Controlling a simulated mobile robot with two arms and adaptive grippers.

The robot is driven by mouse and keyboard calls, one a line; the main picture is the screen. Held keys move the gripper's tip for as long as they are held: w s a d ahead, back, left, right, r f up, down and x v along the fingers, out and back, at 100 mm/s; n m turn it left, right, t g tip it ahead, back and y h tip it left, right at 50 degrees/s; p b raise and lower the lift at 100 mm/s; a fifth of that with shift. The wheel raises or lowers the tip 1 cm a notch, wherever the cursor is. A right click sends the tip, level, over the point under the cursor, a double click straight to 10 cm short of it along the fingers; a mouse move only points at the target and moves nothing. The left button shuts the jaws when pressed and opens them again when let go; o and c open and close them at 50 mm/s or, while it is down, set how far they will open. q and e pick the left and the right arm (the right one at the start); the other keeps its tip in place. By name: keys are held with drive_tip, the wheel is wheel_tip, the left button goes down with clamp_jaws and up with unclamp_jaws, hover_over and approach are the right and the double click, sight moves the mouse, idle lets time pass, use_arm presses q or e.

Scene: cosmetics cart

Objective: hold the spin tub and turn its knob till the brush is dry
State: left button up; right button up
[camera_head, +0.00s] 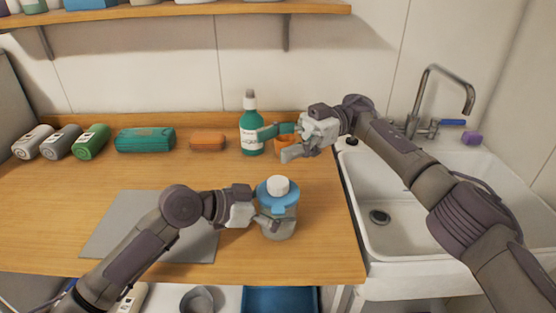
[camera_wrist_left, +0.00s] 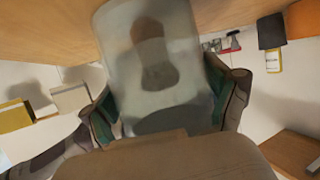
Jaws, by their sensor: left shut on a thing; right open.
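The spin tub (camera_head: 278,226) stands upright on the wooden counter, with a clear body, a blue lid (camera_head: 270,194) and a white knob (camera_head: 278,186) on top. My left gripper (camera_head: 268,219) is shut on the tub's body from the left. In the left wrist view its fingers lie on both sides of the translucent tub (camera_wrist_left: 155,65), with a blurred brown and dark shape, perhaps the brush, showing through the wall. My right gripper (camera_head: 273,144) is open and empty, above and behind the tub, apart from the knob.
A green bottle (camera_head: 251,135) and an orange item (camera_head: 283,147), partly hidden, stand near the right gripper. A grey mat (camera_head: 105,230) lies left of the tub. A teal case (camera_head: 145,140) and orange block (camera_head: 208,141) lie behind. A white sink (camera_head: 440,255) is at right.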

sight(278, 181)
drive_tip(key=shift+r, duration=0.25)
drive_tip(key=shift+a, duration=0.1)
wheel_tip(278, 181, down, 9)
drive_tip(key=n+t+h, duration=0.1)
drive_tip(key=t+h, duration=0.2)
drive_tip(key=h, duration=0.2)
drive_tip(key=n+t+h, duration=0.2)
drive_tip(key=t+h, duration=0.2)
drive_tip(key=h, duration=0.1)
drive_tip(key=n+t+h, duration=0.1)
drive_tip(key=t+h, duration=0.2)
drive_tip(key=h, duration=0.1)
drive_tip(key=shift+r+h, duration=0.1)
drive_tip(key=shift+h, duration=0.3)
drive_tip(key=shift+n, duration=0.3)
drive_tip(key=c, duration=1.2)
